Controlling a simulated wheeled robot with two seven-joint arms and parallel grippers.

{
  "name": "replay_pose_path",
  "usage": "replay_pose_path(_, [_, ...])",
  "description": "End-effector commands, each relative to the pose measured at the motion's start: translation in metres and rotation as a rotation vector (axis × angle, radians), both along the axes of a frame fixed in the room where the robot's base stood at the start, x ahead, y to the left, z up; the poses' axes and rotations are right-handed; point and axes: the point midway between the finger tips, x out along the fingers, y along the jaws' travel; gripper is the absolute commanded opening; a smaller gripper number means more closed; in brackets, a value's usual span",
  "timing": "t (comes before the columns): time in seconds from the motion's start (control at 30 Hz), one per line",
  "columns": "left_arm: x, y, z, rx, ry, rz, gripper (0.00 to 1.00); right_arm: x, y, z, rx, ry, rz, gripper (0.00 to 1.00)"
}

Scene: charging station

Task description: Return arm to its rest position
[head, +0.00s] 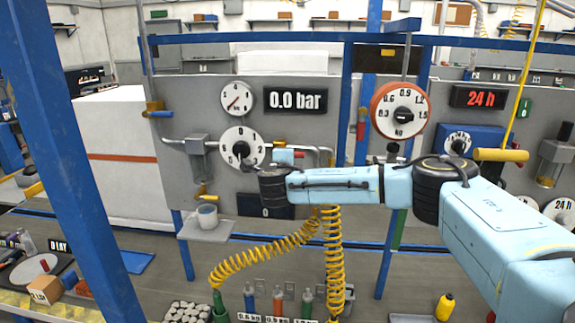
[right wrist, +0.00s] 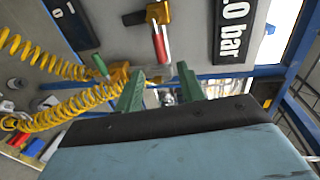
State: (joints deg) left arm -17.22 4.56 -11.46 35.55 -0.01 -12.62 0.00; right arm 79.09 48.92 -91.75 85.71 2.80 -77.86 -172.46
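My right arm (head: 335,185), light blue with black joints, reaches in from the right across the front of the grey wall panel (head: 340,90). Its wrist end is just below the white numbered dial (head: 242,147), overlapping its lower edge; I cannot tell whether it touches the panel. In the right wrist view, the two green fingers of my right gripper (right wrist: 159,82) stand apart with nothing gripped between them. A red-handled valve (right wrist: 160,42) with a yellow fitting lies beyond the fingers. My left gripper is out of view.
A display (head: 295,99) reads 0.0 bar. A red-rimmed dial (head: 400,110) is above the arm. A yellow coiled hose (head: 333,255) hangs below it. A grey cup (head: 207,216) sits on a small shelf. A blue post (head: 70,150) crosses the left; bottles stand on the lower bench.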

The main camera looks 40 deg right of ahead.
Motion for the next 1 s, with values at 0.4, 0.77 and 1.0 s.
replay_pose_path(0.4, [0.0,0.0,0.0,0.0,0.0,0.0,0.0,0.0,0.0,0.0,0.0,0.0,0.0,0.39])
replay_pose_path(0.77, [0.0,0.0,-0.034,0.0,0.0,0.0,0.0,0.013,0.05,-0.148,0.538,-0.17,-0.033,0.39])
replay_pose_path(1.0, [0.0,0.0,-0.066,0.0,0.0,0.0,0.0,-0.015,0.094,-0.324,1.204,-0.362,-0.312,0.39])
